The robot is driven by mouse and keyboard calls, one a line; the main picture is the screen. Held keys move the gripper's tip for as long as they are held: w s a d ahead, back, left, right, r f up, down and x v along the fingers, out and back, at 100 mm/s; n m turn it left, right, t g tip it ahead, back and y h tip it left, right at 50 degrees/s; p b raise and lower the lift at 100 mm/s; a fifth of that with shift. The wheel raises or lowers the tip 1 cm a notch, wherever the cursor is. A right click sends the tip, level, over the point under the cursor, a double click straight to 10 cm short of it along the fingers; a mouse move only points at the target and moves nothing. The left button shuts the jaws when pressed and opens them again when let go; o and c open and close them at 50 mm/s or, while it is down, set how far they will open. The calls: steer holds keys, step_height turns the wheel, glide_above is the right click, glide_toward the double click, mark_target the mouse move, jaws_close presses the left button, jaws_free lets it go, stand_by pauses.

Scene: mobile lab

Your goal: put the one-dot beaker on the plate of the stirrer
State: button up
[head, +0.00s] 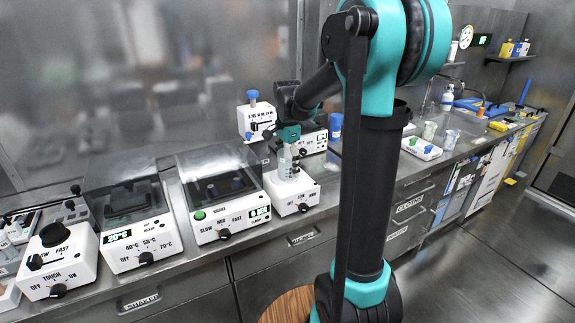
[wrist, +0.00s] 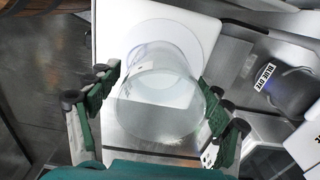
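The beaker (wrist: 160,105) is clear glass and sits between the two fingers of my gripper (wrist: 162,98) in the wrist view. A finger pad lies close against each side of it, and the gripper looks shut on it. In the head view the beaker (head: 287,164) is upright below my gripper (head: 288,134). It is over the round plate (wrist: 205,45) of the white stirrer (head: 292,196). I cannot tell whether its base touches the plate. No dot on the beaker can be made out.
A white shaker (head: 218,219) with a clear lid stands left of the stirrer, and a heating unit (head: 140,245) further left. Other devices (head: 257,121) stand close behind. More glassware stands on a white tray (head: 421,150) further right.

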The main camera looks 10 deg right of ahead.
step_height(320, 180, up, 12)
steer(key=shift+r, duration=0.15)
stand_by(0.6)
steer(key=shift+c, duration=0.6)
stand_by(0.6)
